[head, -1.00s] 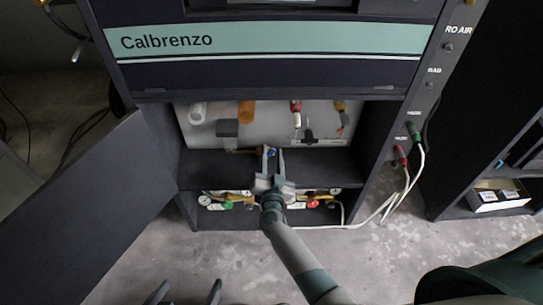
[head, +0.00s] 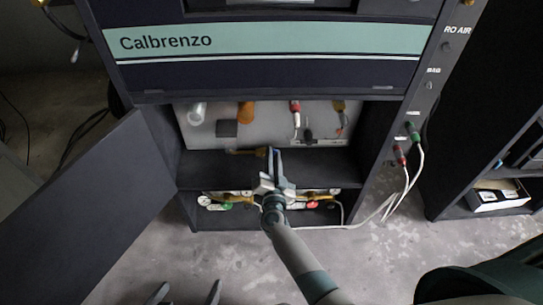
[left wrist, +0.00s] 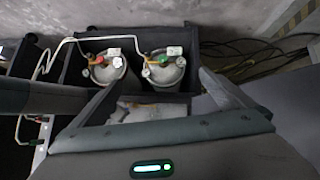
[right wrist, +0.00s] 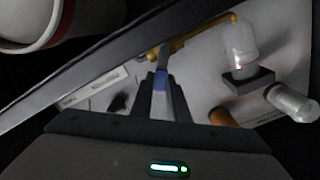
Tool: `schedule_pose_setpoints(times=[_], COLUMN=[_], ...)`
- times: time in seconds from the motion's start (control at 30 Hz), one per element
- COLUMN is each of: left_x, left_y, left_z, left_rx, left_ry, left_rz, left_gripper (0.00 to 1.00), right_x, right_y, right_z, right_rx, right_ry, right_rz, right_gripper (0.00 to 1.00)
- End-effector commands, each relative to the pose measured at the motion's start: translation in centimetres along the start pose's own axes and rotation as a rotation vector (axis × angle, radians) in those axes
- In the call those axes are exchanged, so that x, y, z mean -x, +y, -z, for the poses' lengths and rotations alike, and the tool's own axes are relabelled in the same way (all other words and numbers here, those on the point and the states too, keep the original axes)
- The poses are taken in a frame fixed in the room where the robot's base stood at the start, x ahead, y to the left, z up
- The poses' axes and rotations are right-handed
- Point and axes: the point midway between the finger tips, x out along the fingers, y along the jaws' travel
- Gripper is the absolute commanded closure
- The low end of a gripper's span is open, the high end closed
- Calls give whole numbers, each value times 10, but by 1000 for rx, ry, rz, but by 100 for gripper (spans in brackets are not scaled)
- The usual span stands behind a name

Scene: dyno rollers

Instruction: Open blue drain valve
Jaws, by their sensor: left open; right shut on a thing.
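The blue drain valve handle (right wrist: 160,80) is between the fingers of my right gripper (right wrist: 161,95) in the right wrist view. It sits by a brass pipe (right wrist: 200,32) with its fitting. In the head view my right gripper (head: 274,160) reaches into the open lower part of the cabinet (head: 165,115), shut on the handle, which its fingers mostly hide. The brass pipe shows just left of the fingertips (head: 243,152). My left gripper (head: 186,290) is open and empty at the bottom edge of the head view, away from the cabinet.
The cabinet door (head: 85,205) stands open at left. Below the shelf are gauges with a green knob (head: 227,206), also seen in the left wrist view (left wrist: 163,60), beside a red knob (left wrist: 99,60). White hoses (head: 390,208) hang at right. The floor in front is clear.

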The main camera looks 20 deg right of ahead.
Motion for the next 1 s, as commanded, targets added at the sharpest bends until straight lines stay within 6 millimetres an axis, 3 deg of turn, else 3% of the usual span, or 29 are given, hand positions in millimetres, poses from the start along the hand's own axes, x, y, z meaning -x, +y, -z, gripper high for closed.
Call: schedule_pose_setpoints(times=[0.27,0.6,1.0], left_x=[-2,-4,3], left_y=[0,13,22], left_z=[9,47,74], left_rx=[-17,-38,-54], left_ry=[62,262,412], left_rz=[-3,-22,-36], left_gripper=[0,0,0], right_x=[1,1,1], right_y=[12,25,30], right_z=[-3,-8,-12], right_rx=[-225,-504,-659], right_ry=[-1,-1,-2], right_rz=[-1,-2,-2], right_gripper=[100,100,100])
